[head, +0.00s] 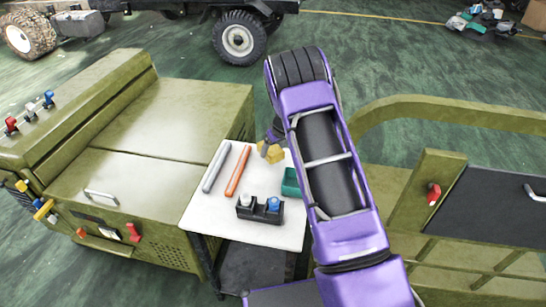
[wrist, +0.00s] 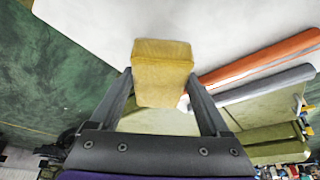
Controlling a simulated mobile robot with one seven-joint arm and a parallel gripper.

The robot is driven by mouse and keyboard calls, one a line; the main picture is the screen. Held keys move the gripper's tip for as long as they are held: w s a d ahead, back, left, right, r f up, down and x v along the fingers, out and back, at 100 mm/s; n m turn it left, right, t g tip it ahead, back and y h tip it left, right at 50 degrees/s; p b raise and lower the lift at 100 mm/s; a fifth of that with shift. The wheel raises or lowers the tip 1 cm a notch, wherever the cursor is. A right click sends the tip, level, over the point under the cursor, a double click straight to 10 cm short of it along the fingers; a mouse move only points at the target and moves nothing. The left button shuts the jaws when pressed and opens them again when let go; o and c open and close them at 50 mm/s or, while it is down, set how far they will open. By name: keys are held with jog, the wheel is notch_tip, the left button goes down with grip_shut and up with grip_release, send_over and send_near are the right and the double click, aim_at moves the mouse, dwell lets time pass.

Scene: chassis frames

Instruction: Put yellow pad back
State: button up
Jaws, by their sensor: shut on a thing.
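The yellow pad (head: 272,152) is a small block at the back edge of the white tabletop (head: 212,215) in the head view. In the wrist view the yellow pad (wrist: 162,72) sits between the two dark fingers of my gripper (wrist: 160,90). My gripper (head: 268,143) is shut on it. The head view shows the pad over or at the tabletop's far edge; I cannot tell whether it touches the surface. My purple arm hides part of the table's right side.
On the tabletop are a grey rod (head: 216,167), an orange rod (head: 238,171), a black holder (head: 260,209) with a white and a blue item, and a green bin (head: 291,183) partly behind my arm. An olive cabinet (head: 140,150) stands left, an olive frame (head: 440,110) right.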

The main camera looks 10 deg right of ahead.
notch_tip(320, 180, down, 3)
jog(key=shift+f, duration=0.2)
jog(key=o, duration=1)
jog(key=v, duration=1.2)
jog(key=shift+s, duration=0.1)
jog(key=shift+r, duration=0.1)
